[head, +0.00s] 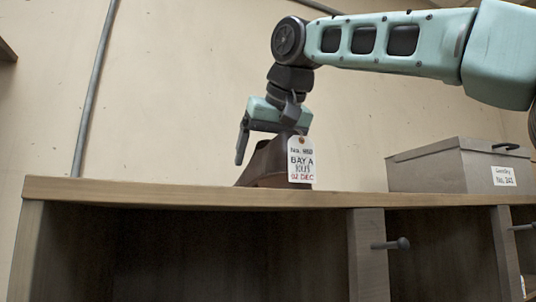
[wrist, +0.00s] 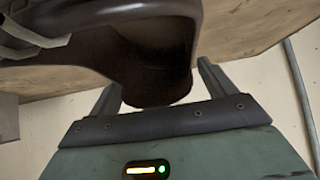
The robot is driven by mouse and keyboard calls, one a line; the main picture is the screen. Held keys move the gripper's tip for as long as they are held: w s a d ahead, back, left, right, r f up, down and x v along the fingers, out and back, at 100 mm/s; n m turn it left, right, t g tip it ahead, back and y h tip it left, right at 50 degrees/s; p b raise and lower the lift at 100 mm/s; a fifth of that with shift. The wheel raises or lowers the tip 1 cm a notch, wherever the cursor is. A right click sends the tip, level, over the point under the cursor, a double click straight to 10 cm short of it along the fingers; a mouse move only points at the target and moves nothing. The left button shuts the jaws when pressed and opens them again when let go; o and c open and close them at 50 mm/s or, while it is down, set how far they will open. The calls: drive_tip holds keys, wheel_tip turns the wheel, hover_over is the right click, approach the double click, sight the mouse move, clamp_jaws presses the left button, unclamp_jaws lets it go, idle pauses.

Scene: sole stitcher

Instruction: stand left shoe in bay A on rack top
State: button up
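A dark brown shoe (head: 262,166) is on the rack top (head: 200,194), its base at the board's edge line and partly hidden by a paper tag. The tag (head: 301,160) reads "BAY A" and hangs in front of the shoe; I cannot tell what it is fixed to. My gripper (head: 264,138) is just above and around the shoe's upper part. In the wrist view, the shoe's rounded end (wrist: 160,85) lies between my two spread fingers (wrist: 160,82), with narrow gaps at both sides. Which shoe this is, left or right, I cannot tell.
A grey lidded box (head: 440,168) with a label stands on the rack top at the right. Below are open compartments, with a dark peg (head: 391,244) sticking out. A grey pipe (head: 96,90) runs up the wall. The rack top left of the shoe is clear.

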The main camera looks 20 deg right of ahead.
drive_tip(key=v, duration=1.2)
drive_tip(key=shift+s, duration=0.1)
idle(0.5)
